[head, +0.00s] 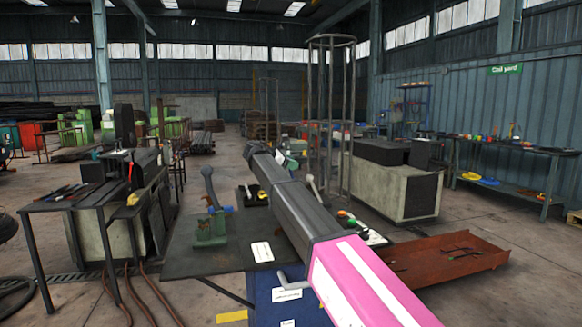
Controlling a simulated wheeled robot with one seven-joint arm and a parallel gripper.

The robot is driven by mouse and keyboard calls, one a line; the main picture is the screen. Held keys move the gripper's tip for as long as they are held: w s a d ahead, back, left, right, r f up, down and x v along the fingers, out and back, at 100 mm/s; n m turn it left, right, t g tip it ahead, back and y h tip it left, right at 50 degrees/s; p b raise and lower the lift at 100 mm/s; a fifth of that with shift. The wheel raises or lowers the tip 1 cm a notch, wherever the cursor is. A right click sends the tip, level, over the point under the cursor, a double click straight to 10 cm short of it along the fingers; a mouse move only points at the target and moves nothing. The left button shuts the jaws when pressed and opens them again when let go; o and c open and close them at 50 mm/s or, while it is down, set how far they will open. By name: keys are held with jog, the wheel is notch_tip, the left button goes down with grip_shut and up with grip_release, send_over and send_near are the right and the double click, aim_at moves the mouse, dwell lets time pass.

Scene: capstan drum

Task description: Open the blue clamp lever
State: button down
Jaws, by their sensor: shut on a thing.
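My arm, pink and white near me and dark grey beyond, reaches from the bottom right up to the middle of the head view. My gripper is not visible; the arm may hide it. A green stand (210,231) sits on the dark table left of my arm. A grey lever (210,187) with a rounded top rises from it, leaning slightly. A small blue piece (228,209) shows at its right side. I cannot tell whether this is the blue clamp lever or how it is set.
A dark workbench with tools (72,195) stands at the left. A rust-red tray (450,258) lies right of my arm. Beyond are a pale machine block (395,190) and a tall wire cage (333,120). A blue cabinet front (265,300) is close below. Open floor lies at right.

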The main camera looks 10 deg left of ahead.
jog(key=s+a+f+n+t+h, duration=0.1)
jog(key=s+a+t+h, duration=0.2)
jog(key=a, duration=0.6)
jog(key=shift+s+a+f+t+h, duration=0.35)
jog(key=shift+s+h, duration=0.3)
jog(key=shift+h, duration=0.25)
jog(key=shift+r, duration=0.1)
jog(key=c, duration=0.7)
grip_release()
jog(key=shift+a, duration=0.1)
jog(key=shift+s, duration=0.1)
jog(key=shift+d, duration=0.2)
